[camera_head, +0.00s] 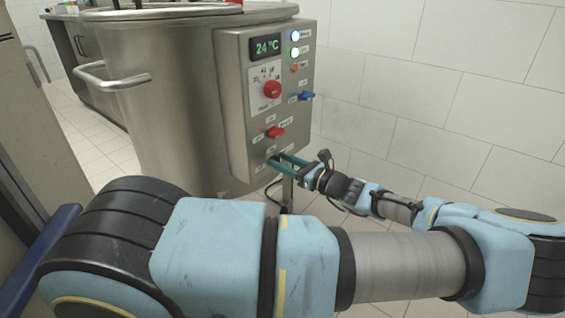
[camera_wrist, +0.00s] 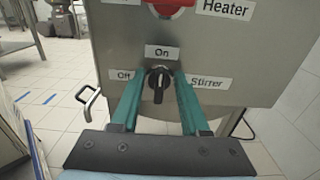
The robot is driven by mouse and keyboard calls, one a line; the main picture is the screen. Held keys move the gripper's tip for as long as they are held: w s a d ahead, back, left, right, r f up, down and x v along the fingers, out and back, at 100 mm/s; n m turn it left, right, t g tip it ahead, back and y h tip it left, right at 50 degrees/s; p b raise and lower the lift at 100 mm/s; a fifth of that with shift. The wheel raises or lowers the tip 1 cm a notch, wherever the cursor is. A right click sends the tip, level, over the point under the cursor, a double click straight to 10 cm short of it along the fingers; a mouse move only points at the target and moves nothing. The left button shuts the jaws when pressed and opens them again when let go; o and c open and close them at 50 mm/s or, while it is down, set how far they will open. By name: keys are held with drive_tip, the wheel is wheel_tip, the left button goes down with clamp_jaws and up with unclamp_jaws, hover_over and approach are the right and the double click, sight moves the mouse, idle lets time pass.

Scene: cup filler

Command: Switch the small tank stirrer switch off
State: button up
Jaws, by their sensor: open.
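The stirrer switch (camera_wrist: 158,84) is a small black knob on the tank's steel control panel (camera_head: 236,100). In the wrist view its grip stands about upright, below the "On" label (camera_wrist: 163,52). The "Off" label (camera_wrist: 122,75) is to its left and the "Stirrer" label (camera_wrist: 206,83) to its right. My gripper (camera_wrist: 159,80) is open, with one green finger on each side of the knob; I cannot tell whether they touch it.
A red heater knob (camera_head: 275,132) sits just above my gripper. Higher up are a red dial (camera_head: 272,89), a blue switch (camera_head: 306,96) and a display (camera_head: 266,46) reading 24 °C. The steel tank (camera_head: 175,110) is left of the panel, a tiled wall (camera_head: 420,70) right.

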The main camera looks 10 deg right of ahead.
clamp_jaws()
idle(0.3)
idle(0.3)
